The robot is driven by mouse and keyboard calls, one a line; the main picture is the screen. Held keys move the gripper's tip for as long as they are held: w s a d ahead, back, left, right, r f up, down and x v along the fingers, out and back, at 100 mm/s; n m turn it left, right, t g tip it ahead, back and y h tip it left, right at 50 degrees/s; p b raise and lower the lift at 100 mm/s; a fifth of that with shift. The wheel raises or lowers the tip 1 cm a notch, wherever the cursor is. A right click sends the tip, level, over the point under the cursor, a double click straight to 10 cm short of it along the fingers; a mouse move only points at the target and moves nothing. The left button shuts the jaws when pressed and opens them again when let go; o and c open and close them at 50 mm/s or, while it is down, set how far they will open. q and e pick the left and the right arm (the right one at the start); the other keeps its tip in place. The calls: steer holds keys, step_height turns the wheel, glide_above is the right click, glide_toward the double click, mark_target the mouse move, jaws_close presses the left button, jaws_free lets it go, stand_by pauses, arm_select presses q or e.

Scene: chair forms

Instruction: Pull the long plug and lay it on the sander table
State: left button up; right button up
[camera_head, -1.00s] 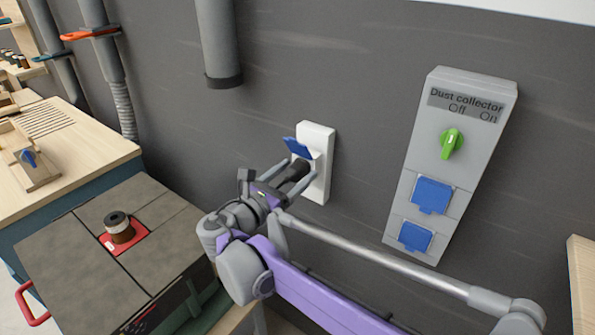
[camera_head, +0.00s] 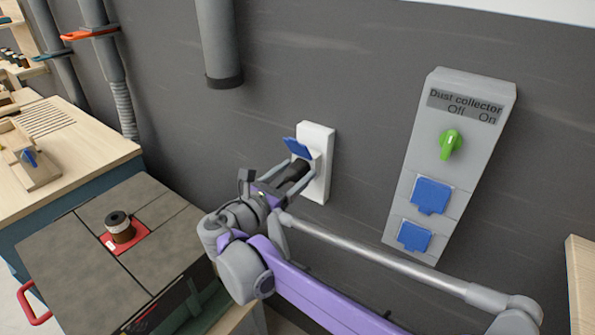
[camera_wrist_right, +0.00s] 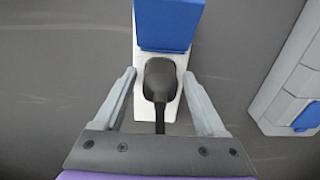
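The black plug (camera_head: 294,171) sits in the white wall socket (camera_head: 319,150), under its raised blue flap (camera_head: 298,148). Its cable trails toward my wrist in the right wrist view. My right gripper (camera_head: 297,176) reaches the socket with one finger on each side of the plug. In the right wrist view the plug (camera_wrist_right: 160,82) lies between the open fingers, with a gap on both sides. The sander table (camera_head: 75,262) has a grey top and stands at the lower left. My left gripper is out of view.
A brown sanding spindle (camera_head: 119,227) stands on a red insert (camera_head: 130,238) in the sander table. Left of the socket hangs a grey pipe (camera_head: 219,45). A dust collector panel (camera_head: 414,170) with a green knob (camera_head: 451,143) is on the right. The sander top around the spindle is clear.

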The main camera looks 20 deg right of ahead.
mark_target(285, 181)
jaws_close()
steer(key=shift+s+a, duration=0.1)
steer(key=shift+a, duration=0.05)
steer(key=shift+p+v, duration=0.35)
steer(key=shift+v, duration=2.5)
steer(key=shift+v, duration=2.45)
